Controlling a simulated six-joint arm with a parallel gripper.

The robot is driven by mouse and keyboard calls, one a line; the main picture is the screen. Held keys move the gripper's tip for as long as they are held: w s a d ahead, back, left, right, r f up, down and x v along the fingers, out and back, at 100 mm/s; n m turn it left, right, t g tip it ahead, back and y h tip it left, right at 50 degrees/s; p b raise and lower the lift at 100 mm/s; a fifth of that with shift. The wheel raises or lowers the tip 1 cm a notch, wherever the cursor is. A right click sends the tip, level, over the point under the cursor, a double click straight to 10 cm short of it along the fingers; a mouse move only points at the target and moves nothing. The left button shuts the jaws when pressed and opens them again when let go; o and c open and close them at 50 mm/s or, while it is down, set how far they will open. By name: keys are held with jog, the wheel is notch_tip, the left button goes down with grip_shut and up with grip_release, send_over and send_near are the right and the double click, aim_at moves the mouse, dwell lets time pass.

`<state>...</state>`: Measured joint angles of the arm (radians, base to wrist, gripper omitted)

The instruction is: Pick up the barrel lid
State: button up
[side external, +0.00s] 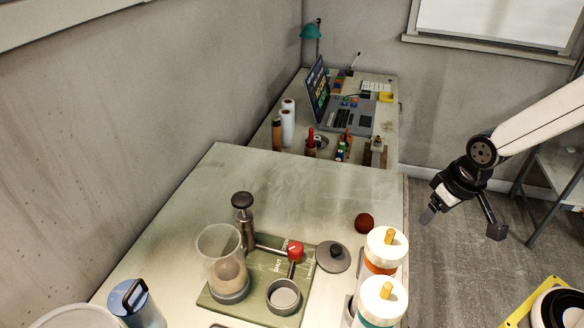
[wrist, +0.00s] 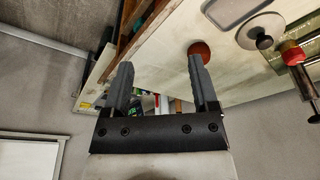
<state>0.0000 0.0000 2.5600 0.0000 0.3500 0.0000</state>
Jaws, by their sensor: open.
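The barrel lid seems to be a round grey disc (side external: 327,262) with a dark knob on top. It lies flat on the table beside the right edge of the green board. It also shows in the wrist view as a grey disc (wrist: 254,40) at the upper right. A clear cylinder (side external: 218,250) with a grey base stands on the board's left side. My gripper (side external: 462,223) is open and empty, in the air off the right edge of the table, well apart from the lid. Its two fingers (wrist: 160,75) are spread in the wrist view.
Two white-topped jars (side external: 383,290) with yellow knobs stand right of the lid, near the table edge. A brown-red ball (side external: 364,223) lies behind them. A metal press (side external: 245,222) and a red knob (side external: 295,249) are on the board.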

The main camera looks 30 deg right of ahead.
jog(key=shift+w+a, duration=0.1)
jog(key=n+g, duration=0.3)
jog(key=n, duration=0.6)
send_over(335, 248)
jog(key=shift+s+a+f, duration=0.1)
jog(key=shift+s+f, duration=0.1)
jog(key=shift+f, duration=1.95)
jog(key=shift+f, duration=0.1)
jog(key=shift+w+f, duration=0.2)
jog(key=shift+f, duration=2.3)
grip_shut()
